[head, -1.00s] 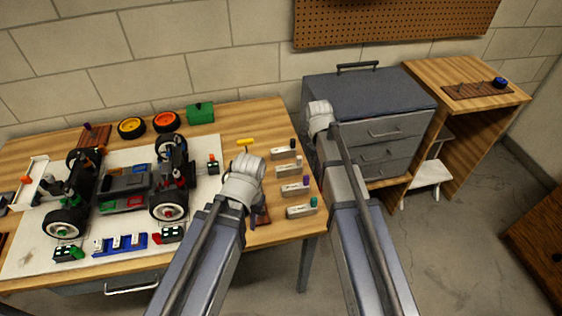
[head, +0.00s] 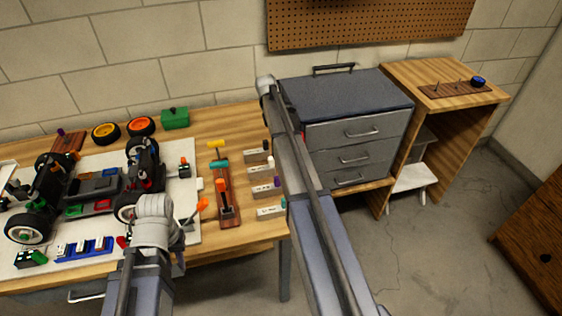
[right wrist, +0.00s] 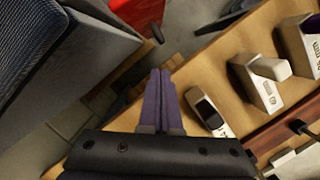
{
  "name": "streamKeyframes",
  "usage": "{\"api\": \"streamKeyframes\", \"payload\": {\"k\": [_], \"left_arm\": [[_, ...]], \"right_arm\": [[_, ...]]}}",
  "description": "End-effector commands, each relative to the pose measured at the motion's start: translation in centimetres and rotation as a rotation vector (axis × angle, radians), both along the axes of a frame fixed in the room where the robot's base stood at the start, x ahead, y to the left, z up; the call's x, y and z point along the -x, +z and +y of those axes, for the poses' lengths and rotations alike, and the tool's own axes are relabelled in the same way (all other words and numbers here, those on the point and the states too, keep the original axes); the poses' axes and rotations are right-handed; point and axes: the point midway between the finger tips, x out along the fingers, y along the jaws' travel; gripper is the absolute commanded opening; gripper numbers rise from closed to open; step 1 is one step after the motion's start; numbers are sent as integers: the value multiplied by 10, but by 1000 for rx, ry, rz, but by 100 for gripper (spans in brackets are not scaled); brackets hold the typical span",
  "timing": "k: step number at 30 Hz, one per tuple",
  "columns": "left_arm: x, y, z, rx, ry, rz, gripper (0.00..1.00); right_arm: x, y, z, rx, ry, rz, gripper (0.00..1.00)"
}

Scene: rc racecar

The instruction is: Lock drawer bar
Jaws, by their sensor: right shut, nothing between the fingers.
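The grey drawer cabinet (head: 345,100) stands right of the workbench, with a dark handle (head: 334,68) on top. Its three drawers (head: 355,155) look closed. I cannot make out a separate lock bar. My right arm reaches up along the cabinet's left side, its wrist (head: 266,86) near the top left corner; its fingers are hidden in the head view. In the right wrist view the right gripper (right wrist: 159,74) is shut and empty, with a dark grey panel, probably the cabinet, (right wrist: 50,60) to its left. My left wrist (head: 155,215) is over the bench by the car; its fingertips are hidden.
The bench holds an RC car (head: 90,185), a wooden tool rack (head: 228,205) and several labelled grey blocks (head: 265,190). An orange-tipped tool (head: 201,206) is beside my left wrist. A wooden stand (head: 400,75) is right of the cabinet.

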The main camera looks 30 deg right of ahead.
Motion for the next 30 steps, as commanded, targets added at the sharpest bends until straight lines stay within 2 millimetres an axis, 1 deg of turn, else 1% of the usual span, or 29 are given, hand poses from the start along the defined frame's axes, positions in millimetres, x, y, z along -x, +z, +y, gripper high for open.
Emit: {"api": "streamKeyframes", "payload": {"k": [8,14,30], "left_arm": [[0,-3,0,0,0,0,27],[0,-18,0,0,0,0,27],[0,-89,0,0,0,0,27]], "right_arm": [[0,-3,0,-1,0,-1,0],[3,-18,-1,0,-1,-1,0],[18,-89,-10,0,0,-1,0]]}}
